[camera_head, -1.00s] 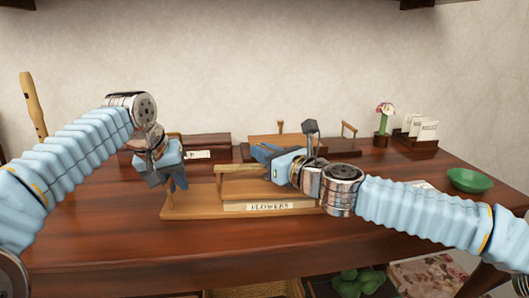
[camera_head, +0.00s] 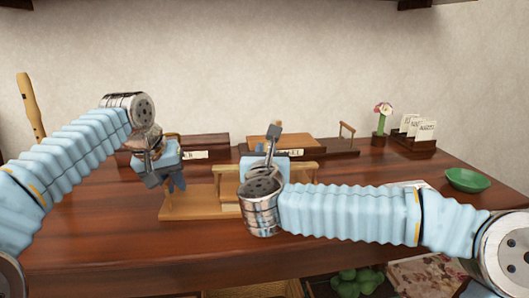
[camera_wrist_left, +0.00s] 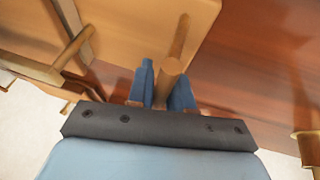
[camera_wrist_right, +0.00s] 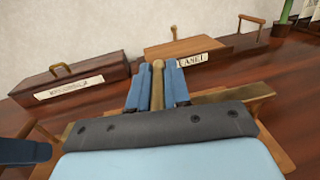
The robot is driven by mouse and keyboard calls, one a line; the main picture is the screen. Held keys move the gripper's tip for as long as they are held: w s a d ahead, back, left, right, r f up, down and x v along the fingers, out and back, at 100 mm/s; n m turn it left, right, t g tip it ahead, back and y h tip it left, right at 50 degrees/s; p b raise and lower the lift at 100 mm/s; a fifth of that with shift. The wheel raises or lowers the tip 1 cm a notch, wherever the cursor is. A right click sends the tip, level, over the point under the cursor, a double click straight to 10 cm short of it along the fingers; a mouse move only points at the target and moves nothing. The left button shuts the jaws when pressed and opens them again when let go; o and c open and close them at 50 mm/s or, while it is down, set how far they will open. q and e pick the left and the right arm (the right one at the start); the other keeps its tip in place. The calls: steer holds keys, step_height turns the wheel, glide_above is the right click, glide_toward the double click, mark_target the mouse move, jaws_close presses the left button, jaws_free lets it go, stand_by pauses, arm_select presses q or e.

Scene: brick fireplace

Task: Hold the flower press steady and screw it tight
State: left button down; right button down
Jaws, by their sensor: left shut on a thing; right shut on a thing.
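The wooden flower press has a light base board (camera_head: 190,211) on the table and a raised crossbar (camera_head: 303,170). My left gripper (camera_head: 177,184) is at its left end. In the left wrist view the left gripper (camera_wrist_left: 165,85) is shut on a round wooden post (camera_wrist_left: 171,68). My right gripper (camera_wrist_right: 157,78) is shut on a wooden handle (camera_wrist_right: 157,88) above the press, beside the crossbar. In the head view my right wrist covers these fingertips and the press's front label.
Behind the press stand a dark box (camera_wrist_right: 72,80) with a label and a lighter wooden board (camera_wrist_right: 188,46). To the right are a flower in a stand (camera_head: 381,122), a card holder (camera_head: 415,141) and a green bowl (camera_head: 467,180). A wooden flute (camera_head: 30,104) stands far left.

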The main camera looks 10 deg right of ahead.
steer(key=shift+d+m+g+h, duration=0.15)
steer(key=shift+m+g+h, duration=0.45)
steer(key=shift+m+h, duration=0.7)
steer(key=shift+d+m+g+h, duration=0.1)
steer(key=shift+m+g+h, duration=0.6)
steer(key=shift+h, duration=1.1)
steer(key=c, duration=1.2)
jaws_free()
steer(key=shift+o, duration=0.2)
steer(key=shift+s, duration=0.15)
steer(key=v, duration=1.2)
steer(key=shift+f, duration=0.1)
